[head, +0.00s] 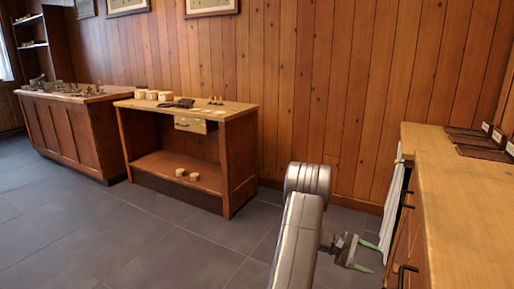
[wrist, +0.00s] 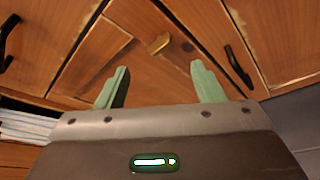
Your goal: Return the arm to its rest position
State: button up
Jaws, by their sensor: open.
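My arm rises from the bottom of the head view, with my gripper (head: 370,256) at its end, in front of the wooden counter (head: 462,185) on the right. In the wrist view my gripper (wrist: 160,88) shows two green fingers spread wide apart. Nothing is between them. Beyond the fingers are the counter's wooden fronts with dark handles and a small brass-coloured piece (wrist: 159,43); I cannot tell how far off they are.
A white cloth (head: 393,205) hangs at the counter's side, close to my gripper. Dark mats (head: 478,143) lie on the counter. A wooden workbench (head: 236,112) with an ajar drawer and a longer cabinet (head: 62,128) stand along the wall. The grey floor at left is clear.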

jog(key=a+r, duration=0.2)
jog(key=a, duration=0.4)
jog(key=shift+r+p, duration=0.2)
jog(key=shift+p, duration=0.25)
jog(key=shift+s, duration=0.1)
